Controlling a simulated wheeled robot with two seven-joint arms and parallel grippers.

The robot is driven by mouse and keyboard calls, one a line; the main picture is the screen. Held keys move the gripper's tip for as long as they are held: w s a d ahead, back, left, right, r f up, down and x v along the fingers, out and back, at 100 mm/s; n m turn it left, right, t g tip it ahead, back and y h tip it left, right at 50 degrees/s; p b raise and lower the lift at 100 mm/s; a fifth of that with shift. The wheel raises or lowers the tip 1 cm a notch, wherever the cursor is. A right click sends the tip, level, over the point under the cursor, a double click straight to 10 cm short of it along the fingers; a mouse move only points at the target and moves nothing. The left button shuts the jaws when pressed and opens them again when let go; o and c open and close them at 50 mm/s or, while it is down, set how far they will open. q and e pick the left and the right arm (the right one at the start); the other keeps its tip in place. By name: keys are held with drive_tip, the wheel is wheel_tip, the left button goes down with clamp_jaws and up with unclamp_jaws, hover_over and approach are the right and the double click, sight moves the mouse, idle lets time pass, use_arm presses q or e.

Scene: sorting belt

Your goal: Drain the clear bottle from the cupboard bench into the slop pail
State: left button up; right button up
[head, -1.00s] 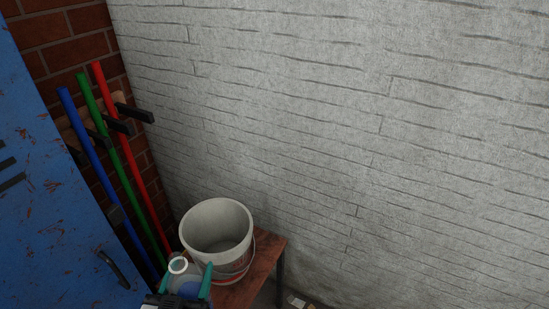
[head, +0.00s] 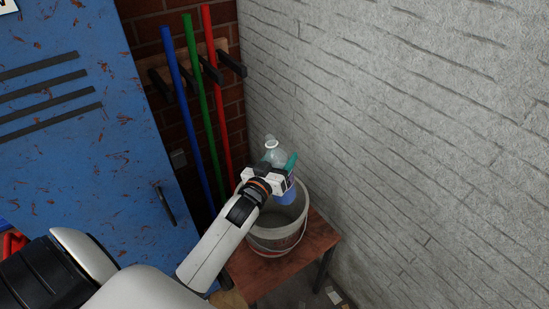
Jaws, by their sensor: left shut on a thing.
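The clear bottle (head: 275,157) has a narrow neck and blue liquid in its lower part. My left gripper (head: 272,174) is shut on it, with teal fingers beside it; the gripper body hides much of its middle. The bottle looks about upright, neck up. The slop pail (head: 276,241), a whitish bucket with a wire handle, stands on a small wooden bench. In the head view the bottle overlaps the pail's far rim and opening; its exact height above the pail is hard to tell. My right gripper is out of view.
The brown wooden bench (head: 312,252) stands by the grey block wall (head: 430,130). A blue locker (head: 90,130) is at left. Blue, green and red poles (head: 215,100) lean in a rack behind the pail. Scraps lie on the floor at bottom right.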

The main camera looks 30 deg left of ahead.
sight(295, 177)
use_arm(q)
drive_tip(key=d+f+n+b, duration=0.1)
drive_tip(key=n, duration=0.1)
drive_tip(key=d+n+b, duration=0.1)
drive_tip(key=d+n, duration=0.1)
drive_tip(key=d+f+n+b, duration=0.1)
drive_tip(key=n+b, duration=0.1)
drive_tip(key=shift+w+d+f+n, duration=0.1)
drive_tip(key=shift+d+f+n, duration=0.2)
drive_tip(key=shift+d+n, duration=0.1)
drive_tip(key=f+n, duration=0.1)
drive_tip(key=n, duration=0.3)
drive_tip(key=f+n, duration=0.1)
drive_tip(key=n, duration=0.3)
drive_tip(key=d+f+n, duration=0.1)
drive_tip(key=n, duration=0.4)
drive_tip(key=shift+d+f+h, duration=0.1)
drive_tip(key=shift+f+h, duration=0.2)
drive_tip(key=shift+f, duration=0.05)
idle(2.0)
idle(1.3)
